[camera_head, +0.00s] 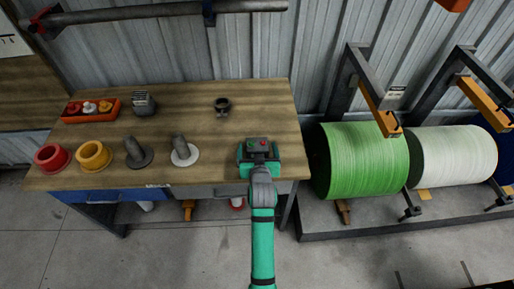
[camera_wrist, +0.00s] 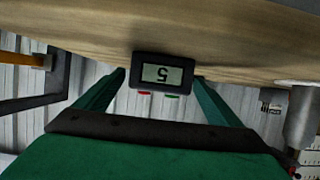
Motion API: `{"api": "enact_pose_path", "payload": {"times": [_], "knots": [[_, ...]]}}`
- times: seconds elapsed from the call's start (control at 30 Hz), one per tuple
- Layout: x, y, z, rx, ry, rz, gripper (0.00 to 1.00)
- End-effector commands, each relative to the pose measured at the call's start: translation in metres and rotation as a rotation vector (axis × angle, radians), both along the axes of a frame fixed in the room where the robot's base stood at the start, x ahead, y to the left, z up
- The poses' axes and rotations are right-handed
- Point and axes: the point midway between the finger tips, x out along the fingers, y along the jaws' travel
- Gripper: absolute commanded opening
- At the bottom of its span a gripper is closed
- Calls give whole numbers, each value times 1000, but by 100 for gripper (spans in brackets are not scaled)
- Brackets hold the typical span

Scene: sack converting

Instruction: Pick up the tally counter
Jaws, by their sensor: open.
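The tally counter is a small dark box with a grey display showing a single digit, upside down, in the wrist view (camera_wrist: 163,74). A red and a green button show on its edge. In the head view the counter (camera_head: 258,144) is near the front right edge of the wooden workbench (camera_head: 215,172). My green gripper (camera_wrist: 160,98) is open, with one finger on each side of the counter. It also shows in the head view (camera_head: 259,157), at the bench edge. I cannot tell whether the fingers touch the counter.
A black ring-shaped holder (camera_head: 222,106) stands behind the counter. A green roll (camera_head: 360,160) stands close right of the bench.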

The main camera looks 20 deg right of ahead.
Motion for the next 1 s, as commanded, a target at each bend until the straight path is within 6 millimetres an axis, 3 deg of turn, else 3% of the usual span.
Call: {"api": "enact_pose_path", "payload": {"times": [0.2, 0.43, 0.67, 1.0], "knots": [[18, -6, -8, -1, -1, -1, 88], [19, -6, -8, -1, -1, -1, 88], [18, -6, -8, -1, -1, -1, 38], [19, -6, -4, -1, -4, -1, 38]]}}
